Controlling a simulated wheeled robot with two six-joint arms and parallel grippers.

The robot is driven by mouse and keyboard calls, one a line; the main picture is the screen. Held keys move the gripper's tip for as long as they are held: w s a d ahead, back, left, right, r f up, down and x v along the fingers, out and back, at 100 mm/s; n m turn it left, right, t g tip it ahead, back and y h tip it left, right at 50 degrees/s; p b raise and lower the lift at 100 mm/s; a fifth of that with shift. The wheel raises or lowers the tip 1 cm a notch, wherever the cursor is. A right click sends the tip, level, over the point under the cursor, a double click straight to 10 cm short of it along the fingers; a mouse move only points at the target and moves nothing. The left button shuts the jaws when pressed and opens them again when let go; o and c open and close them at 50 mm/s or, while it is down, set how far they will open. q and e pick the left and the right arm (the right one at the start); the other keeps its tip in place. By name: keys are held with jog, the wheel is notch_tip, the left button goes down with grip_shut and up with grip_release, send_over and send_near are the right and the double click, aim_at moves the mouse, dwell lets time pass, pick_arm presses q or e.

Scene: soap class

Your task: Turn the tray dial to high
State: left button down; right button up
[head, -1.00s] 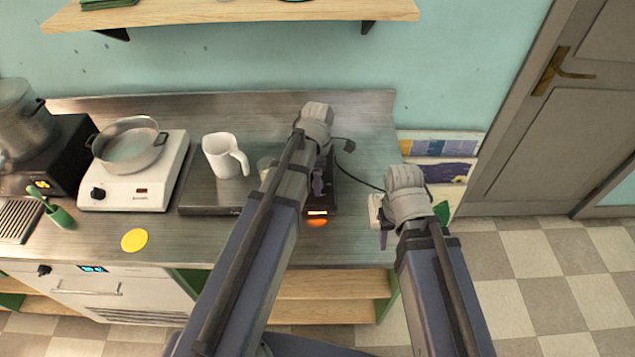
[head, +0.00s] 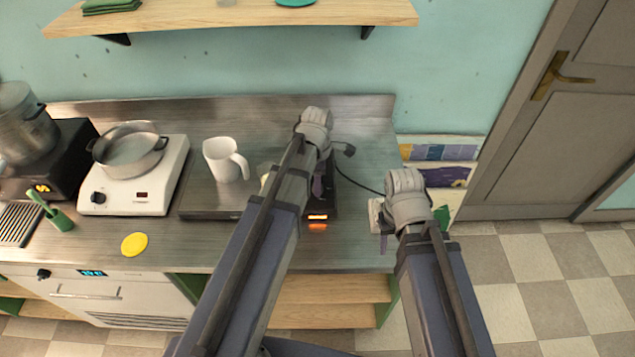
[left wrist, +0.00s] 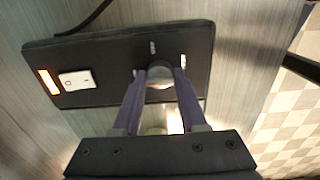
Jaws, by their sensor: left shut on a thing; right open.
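The dial (left wrist: 159,76) is a round knob on a black control box (left wrist: 110,55), seen in the left wrist view near the box's right end. White marks stand around it, too small to read. My left gripper (left wrist: 160,85) has its two purple fingers shut on the dial, one on each side. In the head view my left gripper (head: 317,185) reaches down over the box (head: 328,207), and my arm hides the dial.
The box has a white rocker switch (left wrist: 77,80) and a lit orange display (left wrist: 48,82). A black cable (head: 358,183) runs from behind it. A white jug (head: 222,160) stands on a flat dark tray (head: 195,197) to the left. A hot plate (head: 150,192) bears a pot (head: 128,152).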

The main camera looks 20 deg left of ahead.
pick_arm(q)
jog(key=shift+m, duration=0.3)
jog(key=m, duration=0.3)
jog(key=shift+m, duration=0.4)
jog(key=m, duration=0.4)
jog(key=shift+m, duration=0.3)
jog(key=m, duration=0.4)
jog(key=shift+m, duration=0.3)
jog(key=m, duration=1.1)
jog(key=shift+m, duration=0.4)
jog(key=m, duration=0.6)
jog(key=shift+m, duration=0.4)
